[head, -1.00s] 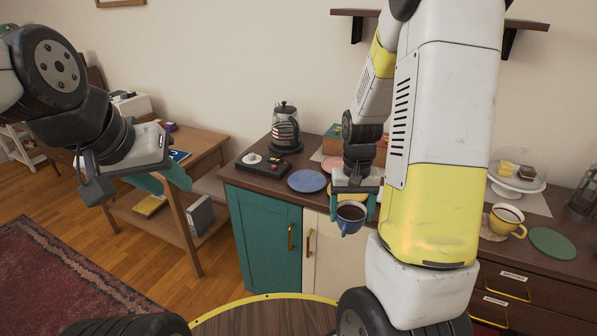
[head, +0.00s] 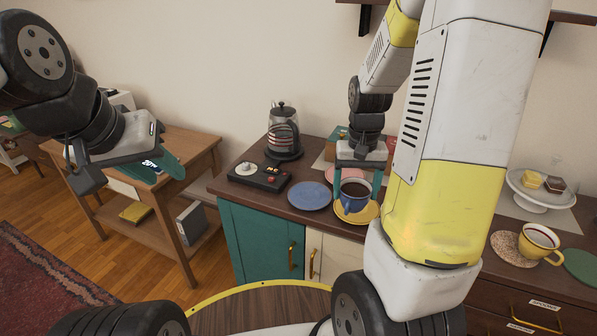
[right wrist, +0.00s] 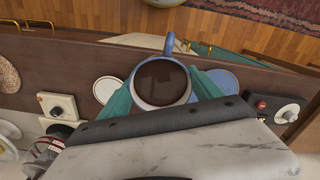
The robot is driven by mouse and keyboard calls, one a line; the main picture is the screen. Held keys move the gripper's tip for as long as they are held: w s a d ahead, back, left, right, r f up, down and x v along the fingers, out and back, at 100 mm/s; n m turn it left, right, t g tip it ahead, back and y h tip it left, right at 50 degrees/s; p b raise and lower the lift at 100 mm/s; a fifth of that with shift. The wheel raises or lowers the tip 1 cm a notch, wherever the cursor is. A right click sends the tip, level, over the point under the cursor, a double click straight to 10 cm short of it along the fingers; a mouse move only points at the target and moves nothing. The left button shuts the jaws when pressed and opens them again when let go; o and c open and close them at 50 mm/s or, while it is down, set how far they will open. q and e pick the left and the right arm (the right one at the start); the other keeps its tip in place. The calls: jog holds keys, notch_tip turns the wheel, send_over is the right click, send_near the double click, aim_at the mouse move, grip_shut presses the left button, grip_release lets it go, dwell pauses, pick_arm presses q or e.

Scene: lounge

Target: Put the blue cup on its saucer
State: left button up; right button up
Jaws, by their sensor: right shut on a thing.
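The blue cup (head: 354,197), full of dark liquid, is upright between the teal fingers of my right gripper (head: 357,190), which is shut on it. In the head view the cup overlaps a yellow saucer (head: 371,214); I cannot tell the gap beneath. A blue saucer (head: 309,196) lies empty just left of it. In the right wrist view the cup (right wrist: 160,84) is between the fingers, its handle pointing up the picture, and the blue saucer (right wrist: 226,79) is to its right. My left gripper (head: 168,167) hangs away at the left; its finger gap is unclear.
A kettle (head: 284,135) and a control box (head: 260,177) stand left and behind. A pink saucer (head: 331,174) lies behind the cup. A yellow cup (head: 538,240), a green saucer (head: 583,265) and a cake stand (head: 543,195) are at the right.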

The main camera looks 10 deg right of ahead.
jog(key=w+a, duration=0.3)
jog(key=w, duration=0.1)
jog(key=w+a+f, duration=0.1)
jog(key=w+a, duration=0.1)
jog(key=w, duration=0.2)
jog(key=w+a, duration=0.3)
jog(key=w, duration=0.2)
jog(key=shift+a+f, duration=0.25)
jog(key=shift+a, duration=0.05)
jog(key=shift+f, duration=1.75)
jog(key=shift+f, duration=0.15)
jog(key=o, duration=1.5)
jog(key=shift+o, duration=0.2)
